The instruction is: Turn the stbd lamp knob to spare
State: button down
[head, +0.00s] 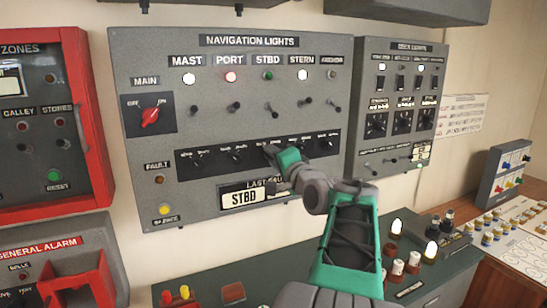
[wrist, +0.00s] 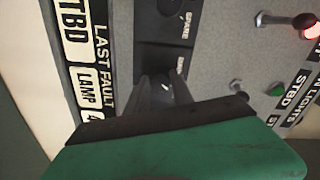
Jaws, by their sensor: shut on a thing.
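The NAVIGATION LIGHTS panel (head: 140,80) is a grey box on the wall with a black strip of lamp knobs (head: 217,164) along its lower part. My gripper (head: 271,152) is at the third knob place, below the STBD column, and hides most of that knob. In the wrist view my gripper (wrist: 167,92) is shut on the dark stbd lamp knob (wrist: 166,86), with a finger on each side. A small white mark shows between the fingers. A SPARE label shows on the strip, but I cannot tell which position the knob points to.
Neighbouring black knobs (head: 303,146) sit close on the same strip. Toggle switches (head: 271,108) stick out above. The LAST FAULT display (head: 245,196) reads STBD just below. A grey panel (head: 350,130) stands at right, and a console (head: 440,265) with lit lamps lies below.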

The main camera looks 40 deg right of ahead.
jog(key=c, duration=1.1)
grip_release()
jog(key=b+v, duration=0.2)
jog(key=v, duration=0.5)
jog(key=shift+s, duration=0.4)
jog(key=shift+a, duration=0.2)
